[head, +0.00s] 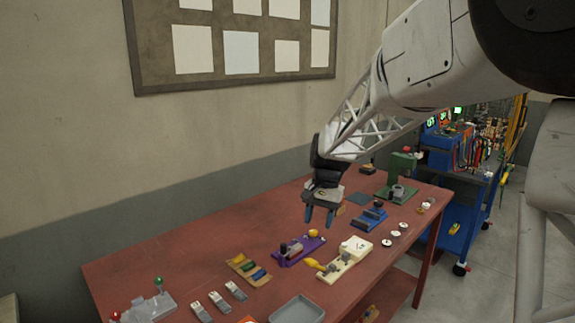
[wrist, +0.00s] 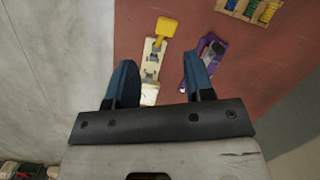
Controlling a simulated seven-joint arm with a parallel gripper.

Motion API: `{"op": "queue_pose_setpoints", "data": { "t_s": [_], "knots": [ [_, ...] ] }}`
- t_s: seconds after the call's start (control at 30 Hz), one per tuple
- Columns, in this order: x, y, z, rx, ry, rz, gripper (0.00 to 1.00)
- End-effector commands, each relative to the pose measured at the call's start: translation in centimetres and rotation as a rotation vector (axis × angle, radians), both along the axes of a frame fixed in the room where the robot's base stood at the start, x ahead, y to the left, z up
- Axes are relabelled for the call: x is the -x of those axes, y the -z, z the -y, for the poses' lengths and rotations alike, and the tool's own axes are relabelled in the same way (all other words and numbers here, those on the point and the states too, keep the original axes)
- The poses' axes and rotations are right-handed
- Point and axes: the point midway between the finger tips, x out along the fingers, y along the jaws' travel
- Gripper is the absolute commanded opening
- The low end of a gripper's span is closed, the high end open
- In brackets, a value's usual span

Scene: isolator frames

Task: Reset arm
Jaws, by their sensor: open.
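My gripper (head: 319,216) hangs above the red table (head: 170,258) with its two blue fingers pointing down. In the wrist view my gripper (wrist: 160,85) has its fingers spread apart with nothing between them, so it is open and empty. Below it are a cream fixture (head: 350,258) with a yellow handle and a purple fixture (head: 300,250) with a yellow knob. They also show in the wrist view as the cream fixture (wrist: 152,72) and the purple fixture (wrist: 207,55). The fingers look clear of both.
A blue fixture (head: 369,219) and a green press (head: 401,172) stand toward the far end. A wooden rack (head: 248,268), a grey tray (head: 298,310) and a grey fixture (head: 146,306) lie nearer. A blue cart (head: 447,158) stands beyond the table. The table's left back area is bare.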

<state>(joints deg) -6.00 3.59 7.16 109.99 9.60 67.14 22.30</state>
Motion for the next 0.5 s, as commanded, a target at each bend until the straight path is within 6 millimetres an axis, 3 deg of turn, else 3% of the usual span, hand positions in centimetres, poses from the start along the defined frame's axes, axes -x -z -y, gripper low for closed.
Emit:
{"op": "queue_pose_setpoints", "data": {
  "t_s": [0.5],
  "knots": [
    [10.9,-3.5,3.9,0.03,-0.089,0.125,0.48]
  ]
}}
